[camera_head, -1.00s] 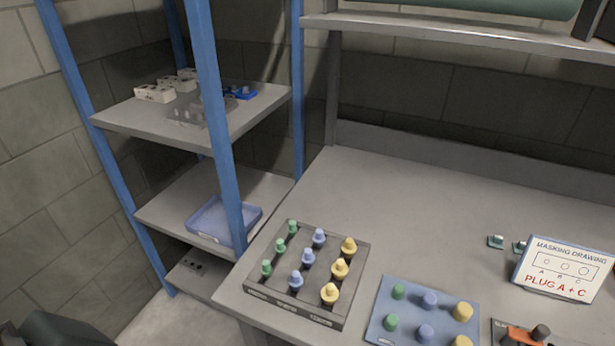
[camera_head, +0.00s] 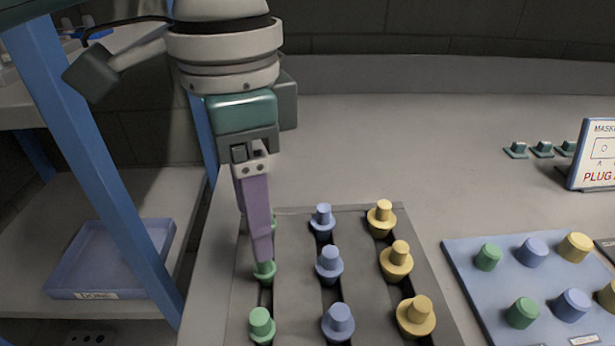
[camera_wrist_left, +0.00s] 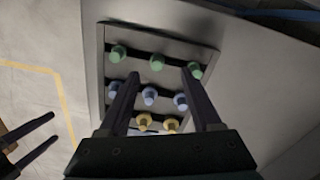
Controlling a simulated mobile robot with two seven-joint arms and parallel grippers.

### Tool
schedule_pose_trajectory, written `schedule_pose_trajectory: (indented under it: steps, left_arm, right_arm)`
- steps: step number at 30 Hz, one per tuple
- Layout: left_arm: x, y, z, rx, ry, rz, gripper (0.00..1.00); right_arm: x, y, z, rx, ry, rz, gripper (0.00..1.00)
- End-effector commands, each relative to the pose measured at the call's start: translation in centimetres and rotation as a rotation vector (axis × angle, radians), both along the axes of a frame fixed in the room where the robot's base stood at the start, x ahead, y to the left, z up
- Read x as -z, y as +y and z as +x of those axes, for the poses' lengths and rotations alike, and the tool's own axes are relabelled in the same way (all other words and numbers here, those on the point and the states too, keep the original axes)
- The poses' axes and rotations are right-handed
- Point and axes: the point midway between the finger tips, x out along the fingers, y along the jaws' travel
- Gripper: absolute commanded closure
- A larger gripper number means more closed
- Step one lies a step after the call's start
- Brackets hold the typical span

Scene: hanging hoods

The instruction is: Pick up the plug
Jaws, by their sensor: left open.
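The green plugs stand upright in the left row of a dark grey tray. The near green plug (camera_head: 261,326) is clear; the middle green plug (camera_head: 264,271) is at my left fingertips, and the far one is mostly hidden behind the fingers. My left gripper (camera_head: 263,256) points down over this row. In the left wrist view its open fingers (camera_wrist_left: 160,73) lie apart, with the middle green plug (camera_wrist_left: 157,62) between and slightly beyond their tips; contact cannot be told. My right gripper (camera_wrist_left: 53,128) shows at the wrist view's lower left, its fingers apart and empty.
Blue plugs (camera_head: 329,264) and yellow plugs (camera_head: 396,261) fill the tray's other rows. A blue board (camera_head: 480,265) with coloured pegs lies right of it. A sign (camera_head: 597,160) stands at right. A blue bin (camera_head: 70,292) sits on the left shelf.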

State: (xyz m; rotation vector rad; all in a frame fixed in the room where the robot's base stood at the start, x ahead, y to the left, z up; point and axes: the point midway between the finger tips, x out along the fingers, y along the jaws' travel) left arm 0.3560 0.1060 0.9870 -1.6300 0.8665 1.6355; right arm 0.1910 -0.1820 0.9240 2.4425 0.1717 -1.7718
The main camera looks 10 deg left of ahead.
Motion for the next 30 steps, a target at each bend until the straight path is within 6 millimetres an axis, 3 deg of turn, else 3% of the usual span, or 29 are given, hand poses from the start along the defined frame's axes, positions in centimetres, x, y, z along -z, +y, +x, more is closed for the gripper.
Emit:
schedule_pose_trajectory:
  steps: [15, 23, 30]
  left_arm:
    - [6.5, -0.5, -0.3, 0.000, 0.000, 0.000, 0.35]
    - [6.9, -0.5, -0.3, 0.002, -0.003, -0.001, 0.35]
    - [6.8, -0.5, -0.3, 0.001, -0.003, -0.001, 0.58]
  right_arm:
    - [1.1, -0.3, -0.1, -0.007, 0.002, -0.011, 0.00]
    - [1.0, -0.2, -0.1, -0.004, 0.003, -0.006, 0.00]
    - [1.0, -0.1, -0.1, -0.002, 0.004, -0.003, 0.00]
